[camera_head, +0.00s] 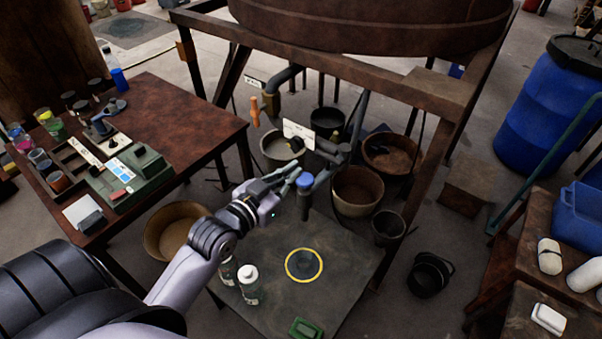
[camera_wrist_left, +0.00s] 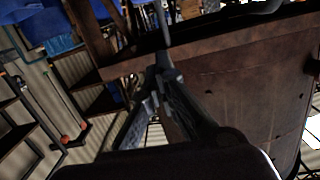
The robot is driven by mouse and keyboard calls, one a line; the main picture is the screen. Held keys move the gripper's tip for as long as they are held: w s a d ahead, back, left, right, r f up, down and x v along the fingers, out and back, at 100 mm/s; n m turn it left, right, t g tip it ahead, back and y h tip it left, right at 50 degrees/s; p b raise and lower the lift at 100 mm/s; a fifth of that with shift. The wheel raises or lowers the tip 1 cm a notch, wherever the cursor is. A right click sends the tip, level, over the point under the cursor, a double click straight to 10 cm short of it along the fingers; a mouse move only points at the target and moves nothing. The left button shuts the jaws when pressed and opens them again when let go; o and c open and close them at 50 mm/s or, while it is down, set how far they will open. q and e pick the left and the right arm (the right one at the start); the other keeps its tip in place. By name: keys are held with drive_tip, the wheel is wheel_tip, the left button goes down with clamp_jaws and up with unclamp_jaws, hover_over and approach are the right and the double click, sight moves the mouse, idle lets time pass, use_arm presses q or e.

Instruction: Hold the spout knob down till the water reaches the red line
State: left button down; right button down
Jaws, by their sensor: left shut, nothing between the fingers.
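A blue round knob (camera_head: 305,180) tops a dark upright spout pipe above the grey stand. My left gripper (camera_head: 296,172) reaches in from the left, with its fingertips close beside the knob; I cannot tell whether they touch it. Its fingers are shut with nothing between them, and they also show together in the left wrist view (camera_wrist_left: 163,65). A yellow ring around a dark disc (camera_head: 304,264) is on the stand below. I cannot make out a red line or a water level. My right gripper is not in view.
Two small bottles (camera_head: 248,283) and a green block (camera_head: 306,328) are on the grey stand (camera_head: 345,245). A large vat (camera_head: 375,25) stands on a frame behind, with an orange-handled valve (camera_head: 255,110) and several buckets below. A brown table (camera_head: 175,115) is at left.

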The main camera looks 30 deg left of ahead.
sight(305, 180)
use_arm(q)
drive_tip(key=w+f, duration=0.4)
drive_tip(key=shift+d+f+p, duration=0.15)
drive_tip(key=shift+f+p, duration=0.15)
drive_tip(key=shift+p, duration=0.05)
